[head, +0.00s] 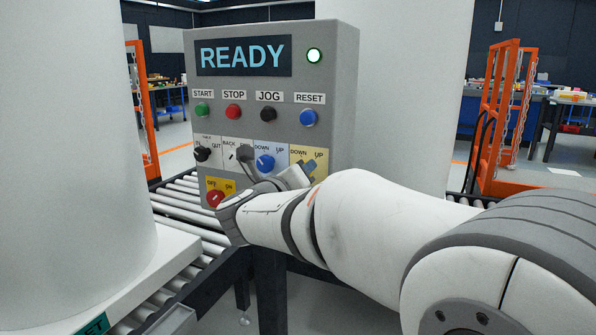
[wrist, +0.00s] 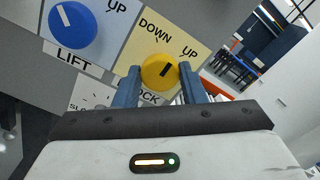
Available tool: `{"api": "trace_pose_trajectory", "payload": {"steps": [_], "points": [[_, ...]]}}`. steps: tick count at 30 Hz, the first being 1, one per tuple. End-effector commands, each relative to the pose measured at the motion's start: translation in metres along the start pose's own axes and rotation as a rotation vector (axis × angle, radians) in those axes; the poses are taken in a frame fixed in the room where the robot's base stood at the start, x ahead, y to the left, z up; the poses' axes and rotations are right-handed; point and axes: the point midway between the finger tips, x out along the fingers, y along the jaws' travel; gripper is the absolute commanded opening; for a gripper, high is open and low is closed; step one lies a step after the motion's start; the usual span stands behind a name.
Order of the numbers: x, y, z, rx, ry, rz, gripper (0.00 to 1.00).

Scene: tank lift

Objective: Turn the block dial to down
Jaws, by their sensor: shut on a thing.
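The block dial (wrist: 158,72) is a round yellow knob on a pale yellow plate (wrist: 190,30) marked DOWN and UP, with its lower label partly hidden. Its dark mark points up and right, toward UP. My gripper (wrist: 158,80) has its two blue fingers on either side of the knob and is shut on it. In the head view the block dial's plate (head: 317,153) is at the lower right of the grey control panel (head: 337,100), and my gripper (head: 308,171) covers the knob there.
The blue lift dial (wrist: 73,24) is left of the block dial. A red dial (head: 215,198), black dials and several push buttons share the panel. A roller conveyor (head: 182,200) runs past the panel.

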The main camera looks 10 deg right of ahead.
Motion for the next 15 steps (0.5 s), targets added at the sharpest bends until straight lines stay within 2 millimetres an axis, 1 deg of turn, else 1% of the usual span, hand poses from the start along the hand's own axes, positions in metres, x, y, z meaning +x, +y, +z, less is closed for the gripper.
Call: {"api": "trace_pose_trajectory", "payload": {"steps": [6,15], "points": [[0.0003,-0.0008,-0.0004,-0.207,0.005,0.0,0.14],[0.0003,-0.0007,-0.0006,-0.465,0.005,0.001,0.14]]}}
